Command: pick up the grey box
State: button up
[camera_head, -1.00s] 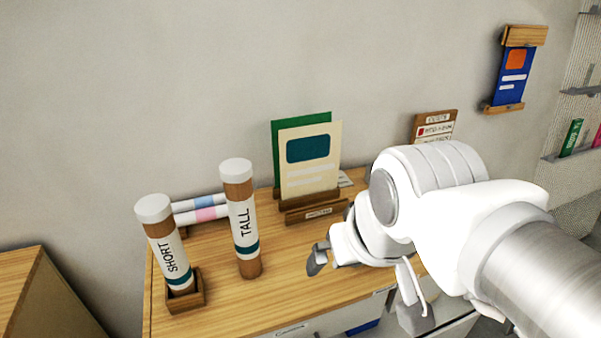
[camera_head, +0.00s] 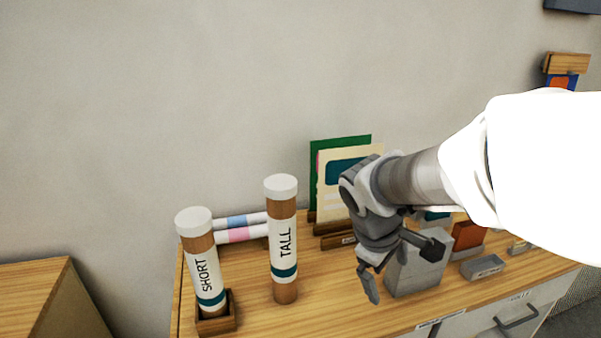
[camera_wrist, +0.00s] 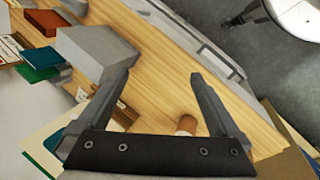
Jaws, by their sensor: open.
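The grey box (camera_head: 416,272) stands on the wooden table top, right of the tall tube, in the head view. My gripper (camera_head: 404,270) is over the table, with its fingers spread in front of the box's left and upper part. In the wrist view the grey box (camera_wrist: 97,52) lies beyond the left fingertip, up and to the left. I cannot tell whether the left finger touches the box.
Tubes marked SHORT (camera_head: 206,270) and TALL (camera_head: 283,240) stand on the left of the table (camera_head: 330,290). Upright cards (camera_head: 335,165) stand behind my gripper. A small grey tray (camera_head: 482,267) and a brown block (camera_head: 467,236) are right of the box. Bare wood lies between TALL and the box.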

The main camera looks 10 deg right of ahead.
aim_at(393, 268)
jog(key=w+d+f+n+h+b, duration=0.1)
jog(key=w+f+n+h, duration=0.1)
jog(key=w+f+n, duration=0.1)
jog(key=w+d+f+n+h+b, duration=0.2)
jog(key=w+f+n, duration=0.2)
jog(key=w+f, duration=0.1)
jog(key=w+d+f+n+h+b, duration=0.1)
jog(key=w+d+f+n+h, duration=0.1)
jog(key=w+f+n+h, duration=0.1)
jog(key=shift+w+d+f+n, duration=0.1)
jog(key=shift+w+f+n, duration=0.2)
jog(key=shift+f, duration=0.4)
jog(key=shift+w+f+n, duration=0.2)
jog(key=shift+f+n, duration=0.1)
jog(key=shift+f, duration=0.4)
jog(key=d, duration=0.1)
jog(key=w+d+h+b, duration=0.1)
jog(key=d+f+n+h, duration=0.1)
jog(key=shift+w+b, duration=0.4)
jog(key=shift+w+d+h, duration=0.1)
jog(key=shift+d+h, duration=0.2)
jog(key=shift+d, duration=0.35)
jog(key=b+x, duration=0.1)
jog(key=x, duration=0.6)
jog(key=shift+a+f, duration=0.1)
jog(key=shift+f, duration=0.05)
jog(key=c, duration=1.5)
